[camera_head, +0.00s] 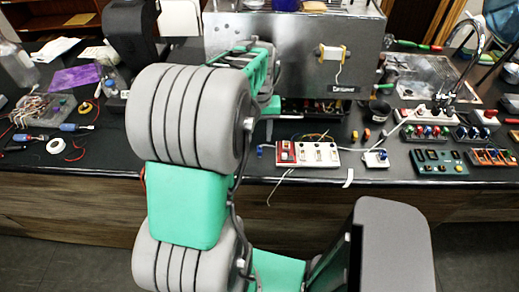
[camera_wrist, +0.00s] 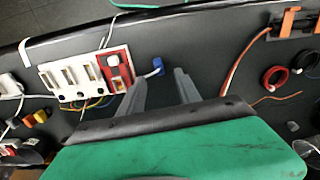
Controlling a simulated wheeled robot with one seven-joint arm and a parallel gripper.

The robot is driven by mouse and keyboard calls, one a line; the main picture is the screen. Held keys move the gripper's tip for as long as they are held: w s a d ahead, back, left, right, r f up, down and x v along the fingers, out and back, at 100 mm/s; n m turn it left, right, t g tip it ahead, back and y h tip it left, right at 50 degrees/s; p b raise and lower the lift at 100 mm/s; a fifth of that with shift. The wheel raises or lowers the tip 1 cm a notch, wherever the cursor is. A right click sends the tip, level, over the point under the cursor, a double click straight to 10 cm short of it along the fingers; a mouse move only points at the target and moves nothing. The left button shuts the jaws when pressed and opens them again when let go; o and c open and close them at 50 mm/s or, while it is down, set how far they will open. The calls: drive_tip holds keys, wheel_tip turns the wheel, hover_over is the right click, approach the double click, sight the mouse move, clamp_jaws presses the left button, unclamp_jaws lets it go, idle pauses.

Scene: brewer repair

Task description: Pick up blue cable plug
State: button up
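The blue cable plug (camera_wrist: 157,66) lies on the dark counter beside the red end of a white and red switch panel (camera_wrist: 85,75). In the head view the plug (camera_head: 260,151) shows small, just left of that panel (camera_head: 307,153). My gripper (camera_wrist: 160,77) is open and empty in the wrist view. Its two fingers point toward the plug, which appears between and just beyond their tips. I cannot tell how high the tips are above the counter. In the head view my arm hides most of the gripper.
A silver brewer (camera_head: 300,60) stands behind the plug. A white cable and a small white switch box (camera_head: 376,158) lie right of the panel. Orange wire and red and black rings (camera_wrist: 274,77) lie on the other side in the wrist view. The counter's front edge is close.

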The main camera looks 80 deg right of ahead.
sight(260, 148)
drive_tip(key=f, duration=0.1)
drive_tip(key=f+p, duration=0.1)
drive_tip(key=f, duration=0.3)
drive_tip(key=shift+s+a+f+p, duration=0.1)
drive_tip(key=shift+a+p, duration=0.15)
drive_tip(key=shift+p, duration=0.05)
clamp_jaws()
